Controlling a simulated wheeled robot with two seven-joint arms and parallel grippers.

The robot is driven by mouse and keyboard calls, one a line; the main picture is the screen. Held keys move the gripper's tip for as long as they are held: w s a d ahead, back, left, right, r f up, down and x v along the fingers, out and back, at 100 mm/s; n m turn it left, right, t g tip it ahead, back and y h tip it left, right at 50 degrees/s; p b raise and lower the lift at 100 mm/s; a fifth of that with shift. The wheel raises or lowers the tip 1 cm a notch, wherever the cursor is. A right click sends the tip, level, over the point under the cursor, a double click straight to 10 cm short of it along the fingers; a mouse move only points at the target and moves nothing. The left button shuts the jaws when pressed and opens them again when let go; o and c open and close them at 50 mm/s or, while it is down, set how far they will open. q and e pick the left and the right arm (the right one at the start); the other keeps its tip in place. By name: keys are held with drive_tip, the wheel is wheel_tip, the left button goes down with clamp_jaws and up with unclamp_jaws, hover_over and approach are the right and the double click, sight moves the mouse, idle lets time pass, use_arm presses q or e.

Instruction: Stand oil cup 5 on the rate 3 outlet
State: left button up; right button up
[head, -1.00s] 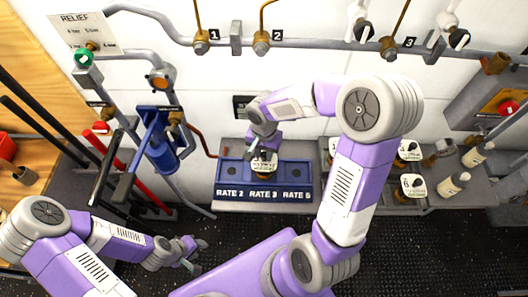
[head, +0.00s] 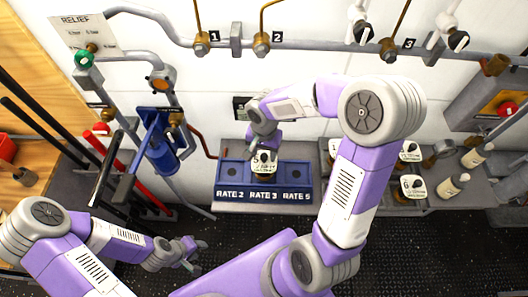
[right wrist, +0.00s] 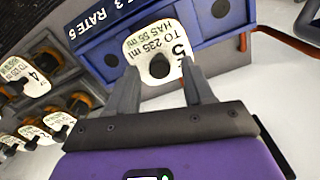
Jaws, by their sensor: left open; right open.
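Oil cup 5 (head: 265,158), with a white tag around a dark top, stands upright at the middle position of the blue block (head: 228,181), above the RATE 3 label. Its base and the outlet under it are hidden. The cup's tag also shows in the right wrist view (right wrist: 147,44). My right gripper (head: 265,146) is just behind the cup; its fingers (right wrist: 159,72) are apart on either side of the tag's near edge, and I cannot tell whether they touch it. My left gripper (head: 192,254) is open and empty, low over the floor at left.
The RATE 2 (head: 232,170) and RATE 5 (head: 297,171) holes beside the cup are empty. Other tagged cups, including cup 6 (head: 411,187), stand on the bench to the right. A blue pump (head: 160,150) and upright rods stand left. Pipes run along the back wall.

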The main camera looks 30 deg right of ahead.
use_arm(q)
drive_tip(key=shift+r+p, duration=0.65)
drive_tip(key=shift+r, duration=0.1)
use_arm(e)
wheel_tip(320, 180, up, 11)
